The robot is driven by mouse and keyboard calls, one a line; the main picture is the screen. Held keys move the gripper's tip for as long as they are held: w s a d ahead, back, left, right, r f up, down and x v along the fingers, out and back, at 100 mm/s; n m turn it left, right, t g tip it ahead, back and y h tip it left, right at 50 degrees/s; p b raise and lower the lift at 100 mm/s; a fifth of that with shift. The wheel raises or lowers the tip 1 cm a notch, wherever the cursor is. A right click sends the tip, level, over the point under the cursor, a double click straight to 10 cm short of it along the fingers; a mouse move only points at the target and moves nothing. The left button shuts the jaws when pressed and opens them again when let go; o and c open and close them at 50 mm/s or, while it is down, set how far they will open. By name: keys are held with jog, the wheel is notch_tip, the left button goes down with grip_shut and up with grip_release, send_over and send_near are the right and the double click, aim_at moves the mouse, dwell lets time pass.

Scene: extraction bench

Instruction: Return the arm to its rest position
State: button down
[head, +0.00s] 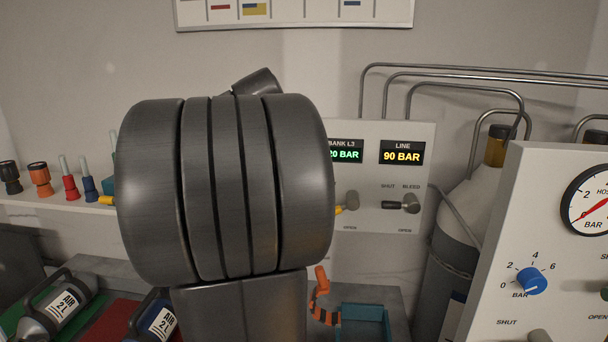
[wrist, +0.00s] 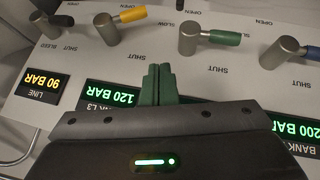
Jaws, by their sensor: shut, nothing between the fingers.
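My gripper (wrist: 157,84) shows in the wrist view with its two green fingers together and nothing between them. It is in front of the white valve panel, over the area of the green-lit 120 BAR display (wrist: 111,96). The fingers appear apart from the valve handles; the exact gap to the panel is hard to tell. In the head view my dark arm fills the middle and hides the gripper and much of the panel (head: 378,270).
The panel carries a green-handled valve (wrist: 203,38), a yellow-handled valve (wrist: 108,28) and a LINE display at 90 BAR (head: 401,152). A gauge panel (head: 545,240) and a cylinder (head: 455,255) stand right. Air bottles (head: 60,303) lie lower left; a teal tray (head: 362,325) sits below.

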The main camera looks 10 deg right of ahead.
dwell(0.4)
jog(key=w+d+f+b, duration=0.1)
jog(key=w+d+f, duration=0.2)
jog(key=d+f, duration=0.4)
jog(key=shift+f, duration=1.8)
jog(key=shift+r, duration=0.1)
